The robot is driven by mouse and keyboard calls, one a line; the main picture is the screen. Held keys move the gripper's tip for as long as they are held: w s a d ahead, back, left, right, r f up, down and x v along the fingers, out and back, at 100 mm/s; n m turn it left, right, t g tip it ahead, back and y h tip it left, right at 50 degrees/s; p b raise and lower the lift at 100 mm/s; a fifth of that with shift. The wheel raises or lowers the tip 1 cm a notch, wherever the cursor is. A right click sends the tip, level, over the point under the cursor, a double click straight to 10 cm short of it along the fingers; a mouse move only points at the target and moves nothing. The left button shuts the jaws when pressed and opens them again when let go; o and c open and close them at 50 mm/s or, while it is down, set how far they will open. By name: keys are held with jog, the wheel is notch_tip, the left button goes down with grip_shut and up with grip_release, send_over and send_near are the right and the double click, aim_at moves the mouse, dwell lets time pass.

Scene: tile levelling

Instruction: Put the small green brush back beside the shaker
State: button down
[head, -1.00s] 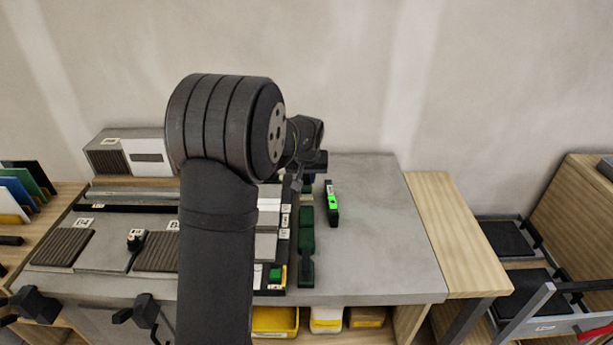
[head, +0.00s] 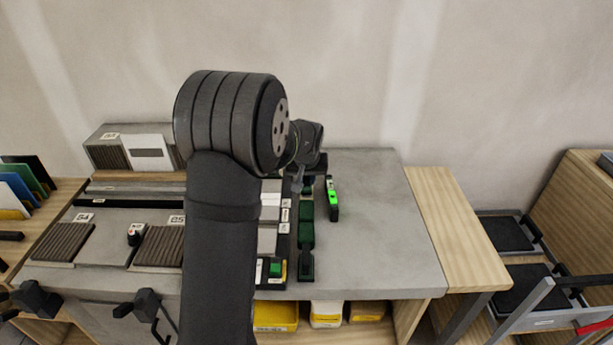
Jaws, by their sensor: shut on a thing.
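My gripper (head: 307,184) points down over the right part of the grey bench, mostly behind my own wrist. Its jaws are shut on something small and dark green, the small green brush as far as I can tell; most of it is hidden. Just below in the picture, a long dark green tool (head: 306,238) lies on the bench. A black and bright green device (head: 333,198) stands to its right, close to the gripper. I cannot make out the shaker for certain.
The grey bench (head: 385,235) is clear on its right side. A dark-framed tray with pale tiles and a green and yellow item (head: 276,268) lies left of the long tool. Ribbed tiles (head: 58,243) lie at the left. Yellow bins (head: 277,317) sit below the bench.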

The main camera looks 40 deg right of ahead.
jog(key=shift+f, duration=0.2)
jog(key=c, duration=0.9)
grip_release()
jog(key=shift+r, duration=4)
